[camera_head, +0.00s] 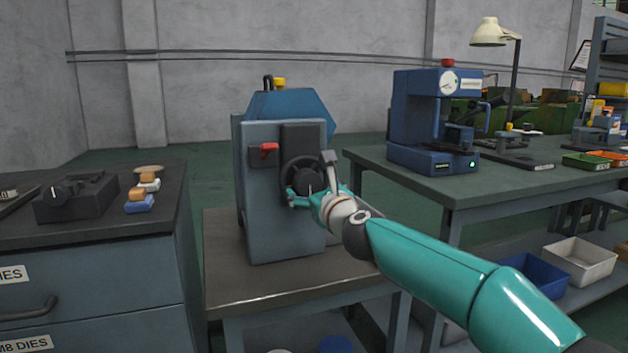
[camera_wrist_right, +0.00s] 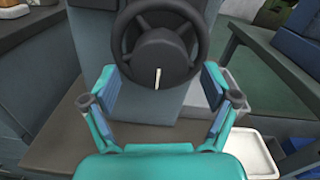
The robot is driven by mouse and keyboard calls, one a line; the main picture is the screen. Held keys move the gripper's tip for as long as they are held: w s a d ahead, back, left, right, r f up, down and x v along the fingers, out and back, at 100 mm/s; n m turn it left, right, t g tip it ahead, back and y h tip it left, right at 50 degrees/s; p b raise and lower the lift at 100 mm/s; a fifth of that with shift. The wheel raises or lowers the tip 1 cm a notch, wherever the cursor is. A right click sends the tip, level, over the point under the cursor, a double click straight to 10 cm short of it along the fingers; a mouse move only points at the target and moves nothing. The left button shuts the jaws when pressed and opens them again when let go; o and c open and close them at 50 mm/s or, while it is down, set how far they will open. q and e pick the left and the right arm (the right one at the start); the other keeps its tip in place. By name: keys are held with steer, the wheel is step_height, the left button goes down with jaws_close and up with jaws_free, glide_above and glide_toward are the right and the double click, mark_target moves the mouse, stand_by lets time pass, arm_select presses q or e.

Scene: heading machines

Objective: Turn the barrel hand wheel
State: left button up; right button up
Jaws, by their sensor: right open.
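The barrel hand wheel (camera_head: 301,172) is a black spoked wheel with a round hub on the front of a grey-blue machine (camera_head: 272,220). In the right wrist view, the wheel (camera_wrist_right: 157,48) fills the upper middle, with a pale mark pointing down on its hub. My right gripper (camera_head: 313,194) is at the lower part of the wheel in the head view. In the wrist view the gripper (camera_wrist_right: 160,100) is open, its two fingers apart on either side below the hub. Whether the fingers touch the wheel, I cannot tell. My left gripper is not in view.
A drawer cabinet (camera_head: 95,270) stands at left. A workbench (camera_head: 460,183) with a blue press (camera_head: 432,120) stands at right. Bins (camera_head: 580,262) rest on its lower shelf.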

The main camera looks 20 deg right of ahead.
steer(key=shift+w+p, duration=0.3)
steer(key=shift+w, duration=0.9)
steer(key=shift+a, duration=0.1)
steer(key=c, duration=1.2)
steer(key=shift+o, duration=0.2)
steer(key=shift+d, duration=0.25)
